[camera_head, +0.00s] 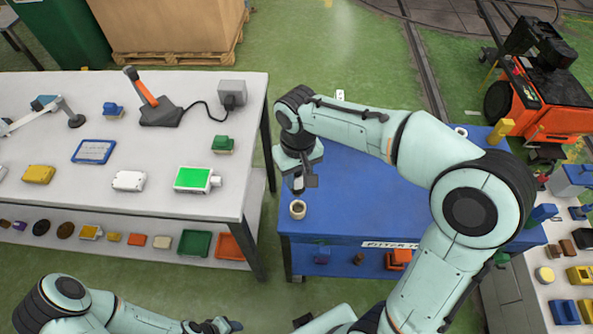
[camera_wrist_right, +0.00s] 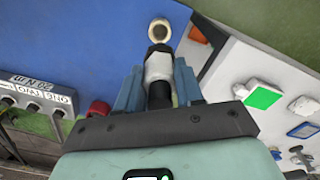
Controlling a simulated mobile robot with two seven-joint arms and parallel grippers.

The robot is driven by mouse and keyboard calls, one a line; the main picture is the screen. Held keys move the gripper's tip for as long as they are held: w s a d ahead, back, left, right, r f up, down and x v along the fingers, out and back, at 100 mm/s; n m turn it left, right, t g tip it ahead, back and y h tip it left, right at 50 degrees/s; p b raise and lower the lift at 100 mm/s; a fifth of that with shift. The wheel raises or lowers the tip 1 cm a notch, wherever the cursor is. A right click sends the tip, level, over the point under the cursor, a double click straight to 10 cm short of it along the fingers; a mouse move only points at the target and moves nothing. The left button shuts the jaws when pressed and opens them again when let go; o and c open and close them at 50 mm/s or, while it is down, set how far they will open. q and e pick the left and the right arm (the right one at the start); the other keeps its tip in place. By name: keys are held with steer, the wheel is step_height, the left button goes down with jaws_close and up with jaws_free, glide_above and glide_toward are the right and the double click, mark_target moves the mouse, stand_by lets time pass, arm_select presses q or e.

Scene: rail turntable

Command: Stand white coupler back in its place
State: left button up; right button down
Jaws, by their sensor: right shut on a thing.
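My right gripper (camera_head: 299,184) is shut on the white coupler (camera_wrist_right: 158,68), which has a white body and dark ends. In the right wrist view the coupler lies between the two blue-grey fingers, its dark end pointing at a small round cream holder with a dark middle (camera_wrist_right: 160,29). In the head view this holder (camera_head: 298,209) stands near the left front corner of the blue table, just below the gripper. Whether the coupler touches the holder is unclear. My left gripper (camera_head: 216,326) is at the bottom edge, partly cut off; its jaws are unclear.
The blue table top (camera_head: 345,215) is mostly bare around the holder. A white table (camera_head: 120,215) with a joystick (camera_head: 155,105) and a green-screened device (camera_head: 193,179) stands to the left, across a gap. A red knob (camera_wrist_right: 98,108) and a socket strip (camera_wrist_right: 35,105) show in the wrist view.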

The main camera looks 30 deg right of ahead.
mark_target(298, 188)
arm_select(q)
steer(key=shift+f, duration=0.1)
arm_select(e)
steer(key=shift+s+f+m+b, duration=0.2)
steer(key=shift+f+m+b, duration=0.15)
steer(key=shift+m, duration=0.55)
step_height(298, 188, down, 2)
steer(key=shift+s+f+b, duration=0.1)
steer(key=shift+f+b, duration=0.1)
steer(key=shift+b, duration=0.6)
arm_select(q)
steer(key=shift+s+f+b, duration=0.25)
steer(key=shift+s+f, duration=0.25)
steer(key=shift+f, duration=0.3)
steer(key=shift+s+f+b, duration=0.3)
steer(key=shift+s+f, duration=0.25)
steer(key=shift+f, duration=0.25)
steer(key=shift+s+f+b, duration=0.25)
steer(key=shift+s+f, duration=0.25)
steer(key=shift+f, duration=0.3)
arm_select(e)
steer(key=shift+f, duration=1.3)
arm_select(q)
steer(key=shift+r, duration=0.15)
